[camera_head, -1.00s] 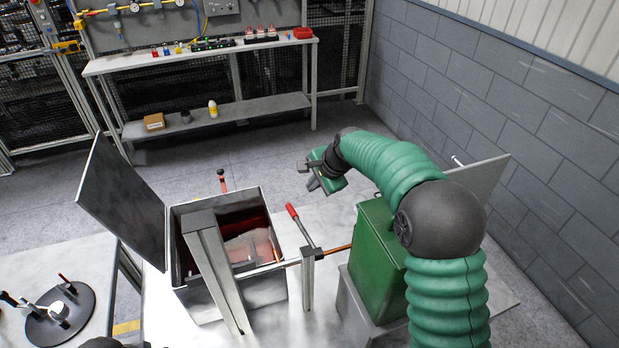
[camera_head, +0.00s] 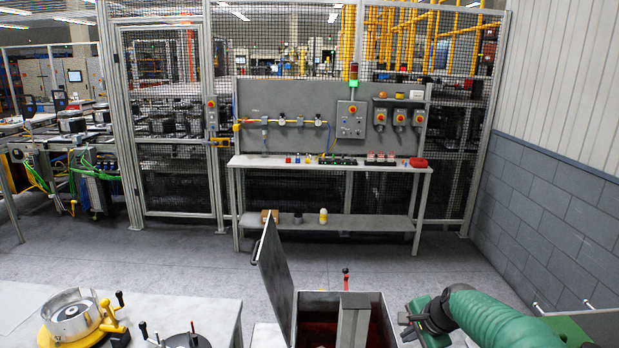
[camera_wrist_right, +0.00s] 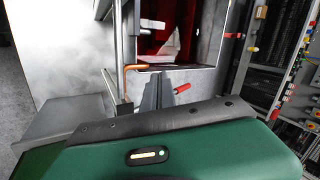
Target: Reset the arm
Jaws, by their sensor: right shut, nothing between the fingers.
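My right arm, green and ribbed, comes in from the bottom right of the head view. Its gripper (camera_head: 405,326) is low in the picture, right of the open grey box (camera_head: 385,325) with a dark red inside. In the right wrist view the dark fingers (camera_wrist_right: 158,90) are together and empty, in front of the box's red interior (camera_wrist_right: 195,30). A red-handled lever (camera_wrist_right: 182,88) shows beside the fingertips there; I cannot tell whether they touch. My left gripper is not in view.
The box's raised lid (camera_head: 272,270) stands at its left. A table (camera_head: 190,305) at the lower left bears a yellow-based round fixture (camera_head: 75,318). A workbench (camera_head: 330,165) stands behind, before a mesh fence. Open grey floor (camera_head: 130,262) lies between.

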